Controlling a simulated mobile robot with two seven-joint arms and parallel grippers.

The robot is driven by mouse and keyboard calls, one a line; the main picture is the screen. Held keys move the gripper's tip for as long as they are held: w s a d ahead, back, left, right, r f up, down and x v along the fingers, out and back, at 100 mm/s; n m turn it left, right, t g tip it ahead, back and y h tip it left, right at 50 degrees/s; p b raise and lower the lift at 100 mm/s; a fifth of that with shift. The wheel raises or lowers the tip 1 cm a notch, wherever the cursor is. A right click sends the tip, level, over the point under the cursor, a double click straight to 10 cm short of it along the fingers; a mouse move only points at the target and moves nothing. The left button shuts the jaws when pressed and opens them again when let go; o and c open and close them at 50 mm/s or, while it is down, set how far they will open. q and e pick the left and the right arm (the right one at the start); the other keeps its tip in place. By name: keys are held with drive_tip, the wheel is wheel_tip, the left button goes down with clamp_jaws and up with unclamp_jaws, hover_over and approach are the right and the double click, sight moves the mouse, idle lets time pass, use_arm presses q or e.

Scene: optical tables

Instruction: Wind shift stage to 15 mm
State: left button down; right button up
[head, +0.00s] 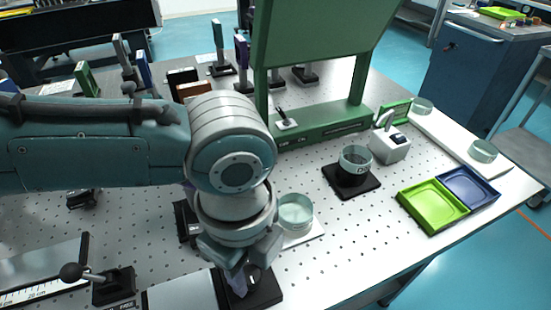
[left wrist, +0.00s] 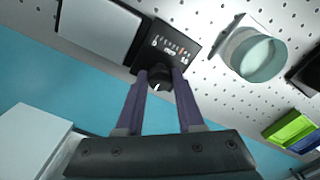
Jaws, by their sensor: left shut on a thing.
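The stage's black dial panel (left wrist: 172,48) shows in the left wrist view, with a printed white scale whose numbers are too small to read surely. A round black knob (left wrist: 160,84) with a white mark sits at its lower edge. My left gripper (left wrist: 161,77) is shut on the knob, one purple finger at each side. In the head view my left gripper (head: 237,278) reaches down to the black block (head: 264,289) at the table's front edge; the arm hides the knob there. A flat grey plate (head: 182,292) adjoins the block. My right gripper is not in view.
A glass dish (head: 296,211) on a white base stands just right of my left gripper. Further right are a dark pedestal with a dish (head: 350,174), a green tray (head: 432,207) and a blue tray (head: 468,188). A green frame (head: 320,128) stands behind.

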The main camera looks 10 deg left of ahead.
sight(250, 273)
use_arm(q)
drive_tip(key=m, duration=0.6)
drive_tip(key=shift+d+m, duration=0.1)
drive_tip(key=shift+m, duration=0.2)
drive_tip(key=m+b, duration=0.1)
drive_tip(key=m, duration=0.4)
drive_tip(key=shift+r+m, duration=0.1)
drive_tip(key=shift+m, duration=0.2)
drive_tip(key=c, duration=0.5)
unclamp_jaws()
wheel_tip(250, 273, up, 10)
drive_tip(key=shift+f+p, duration=0.1)
drive_tip(key=shift+p, duration=0.5)
